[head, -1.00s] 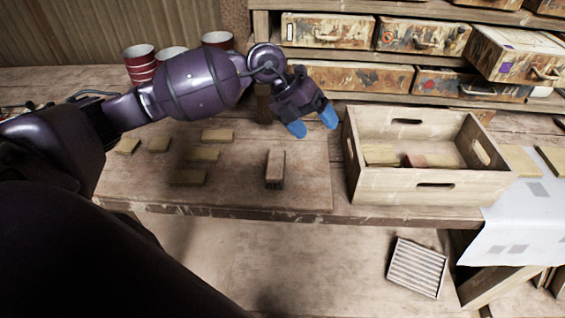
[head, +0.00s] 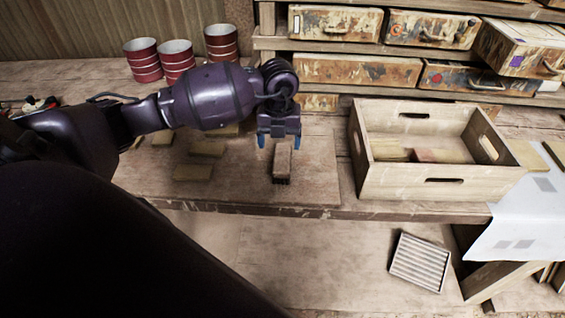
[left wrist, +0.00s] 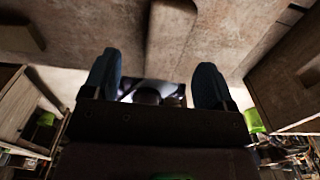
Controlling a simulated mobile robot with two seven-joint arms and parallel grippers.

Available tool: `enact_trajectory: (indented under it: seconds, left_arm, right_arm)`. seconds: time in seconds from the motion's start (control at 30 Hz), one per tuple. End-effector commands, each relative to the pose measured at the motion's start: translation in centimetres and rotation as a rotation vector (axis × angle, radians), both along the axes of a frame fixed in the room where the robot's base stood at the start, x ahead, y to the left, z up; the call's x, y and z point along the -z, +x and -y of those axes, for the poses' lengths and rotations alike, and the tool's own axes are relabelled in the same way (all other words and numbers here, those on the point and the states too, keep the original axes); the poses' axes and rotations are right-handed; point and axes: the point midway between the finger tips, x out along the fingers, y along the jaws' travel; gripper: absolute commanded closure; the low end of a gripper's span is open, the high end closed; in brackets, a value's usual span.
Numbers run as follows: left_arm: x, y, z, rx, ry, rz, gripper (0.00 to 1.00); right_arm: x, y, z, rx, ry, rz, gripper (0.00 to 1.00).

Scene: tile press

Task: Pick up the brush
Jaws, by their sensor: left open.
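The brush (head: 283,162), a small brown block with dark bristles underneath, stands on a wooden board near the bench's front edge. My left gripper (head: 279,142) points down just behind it, with blue fingertips apart, one on each side of the brush's far end. In the left wrist view the brush (left wrist: 172,38) lies ahead, between the directions of the two open fingers (left wrist: 157,80). Nothing is held. Whether a finger touches the brush cannot be told. My right gripper is not in view.
Several tan tiles (head: 194,173) lie left of the brush, partly behind my arm. A wooden crate (head: 440,188) with tiles inside stands to the right. Red cups (head: 176,60) stand at the back left. Shelf boxes (head: 358,70) line the back.

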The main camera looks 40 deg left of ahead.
Motion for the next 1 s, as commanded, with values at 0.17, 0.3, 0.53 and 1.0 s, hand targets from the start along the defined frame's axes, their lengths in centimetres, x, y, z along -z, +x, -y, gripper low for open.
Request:
enact_trajectory:
  seconds: [0.17,0.3,0.53,1.0]
  left_arm:
    - [1.0,-0.1,0.2,0.001,-0.001,0.0,0.21]
    - [2.3,-0.2,0.7,0.002,-0.003,-0.002,0.21]
    - [5.3,-0.3,1.1,0.001,-0.002,-0.001,0.21]
    - [5.7,-0.3,1.0,0.002,-0.001,0.001,0.5]
  right_arm:
    - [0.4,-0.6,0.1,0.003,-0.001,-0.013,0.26]
    - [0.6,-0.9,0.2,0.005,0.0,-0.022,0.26]
    - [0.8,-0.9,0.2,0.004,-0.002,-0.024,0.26]
    - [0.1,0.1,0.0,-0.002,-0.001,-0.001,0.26]
